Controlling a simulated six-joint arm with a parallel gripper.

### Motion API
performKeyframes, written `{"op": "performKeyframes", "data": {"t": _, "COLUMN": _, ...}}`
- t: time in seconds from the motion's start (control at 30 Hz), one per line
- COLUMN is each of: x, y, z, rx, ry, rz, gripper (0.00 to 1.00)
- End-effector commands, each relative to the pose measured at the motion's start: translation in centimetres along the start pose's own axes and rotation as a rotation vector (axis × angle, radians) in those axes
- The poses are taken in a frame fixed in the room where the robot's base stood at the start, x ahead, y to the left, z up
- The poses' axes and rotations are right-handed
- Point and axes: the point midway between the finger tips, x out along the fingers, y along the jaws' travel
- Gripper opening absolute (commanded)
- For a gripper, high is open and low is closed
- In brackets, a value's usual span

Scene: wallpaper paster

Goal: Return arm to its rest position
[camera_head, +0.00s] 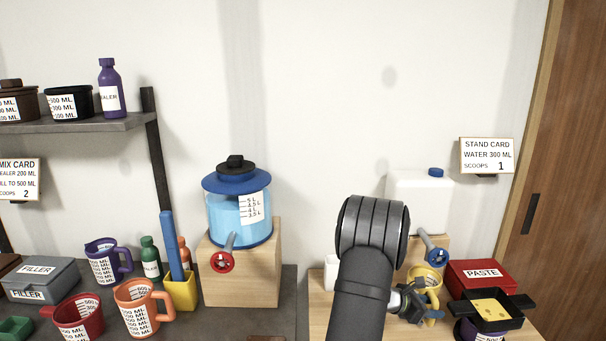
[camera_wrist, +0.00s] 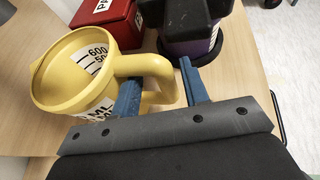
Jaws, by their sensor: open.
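My arm reaches forward at the right of the head view, with my gripper (camera_head: 428,305) beside a yellow measuring jug (camera_head: 430,275). In the wrist view my gripper (camera_wrist: 158,76) is open. Its two blue fingers stand on either side of the jug's handle (camera_wrist: 166,88), apart from each other. The jug (camera_wrist: 62,52) stands upright on the wooden surface, and its inside looks pale and empty. My arm hides part of the jug and the bench in the head view.
A red paste box (camera_head: 480,277) and a black tray with yellow content (camera_head: 490,311) on a purple cup stand right of the jug. A white tank (camera_head: 418,203) with a tap (camera_head: 433,252) stands behind. A blue-lidded water tank (camera_head: 238,215) stands left. The air above is clear.

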Motion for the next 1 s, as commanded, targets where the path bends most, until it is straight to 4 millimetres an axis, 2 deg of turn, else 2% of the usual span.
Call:
{"op": "performKeyframes", "data": {"t": 0.17, "x": -0.8, "y": 0.1, "z": -0.3, "rx": 0.0, "ry": 0.0, "rz": 0.001, "gripper": 0.41}}
{"op": "performKeyframes", "data": {"t": 0.5, "x": -0.8, "y": 0.0, "z": -0.3, "rx": 0.001, "ry": 0.0, "rz": 0.0, "gripper": 0.41}}
{"op": "performKeyframes", "data": {"t": 0.7, "x": 1.0, "y": -0.1, "z": 0.2, "rx": 0.002, "ry": -0.001, "rz": -0.002, "gripper": 0.41}}
{"op": "performKeyframes", "data": {"t": 0.8, "x": 1.9, "y": 0.0, "z": -1.0, "rx": -0.002, "ry": 0.003, "rz": 0.001, "gripper": 0.41}}
{"op": "performKeyframes", "data": {"t": 1.0, "x": -2.8, "y": 0.2, "z": -0.8, "rx": 0.001, "ry": 0.0, "rz": 0.005, "gripper": 0.41}}
